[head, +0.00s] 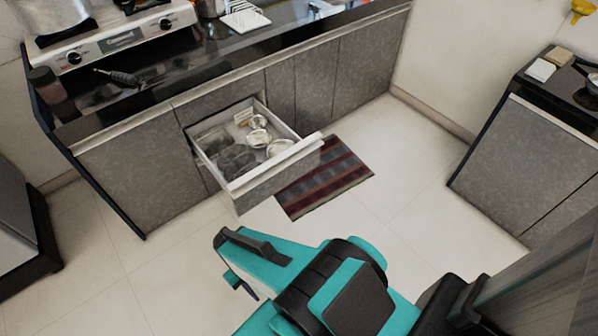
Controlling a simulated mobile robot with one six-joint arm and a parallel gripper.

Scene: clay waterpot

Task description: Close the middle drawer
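The middle drawer (276,182) is pulled well out of the grey counter cabinet, with a grey front and a pale top edge. Several metal and glass dishes lie inside it. A closed drawer front (218,99) is above it, and the panel below is mostly hidden. My gripper (226,262), teal and black, is in front of the drawer, lower in the picture and apart from its front. Its fingers look spread with floor visible between them, and it holds nothing.
A striped mat (325,177) lies on the floor right of the drawer. A stove (115,38) and a dark bottle (47,84) stand on the black counter. Another cabinet (525,165) is at right. The tiled floor left of my gripper is clear.

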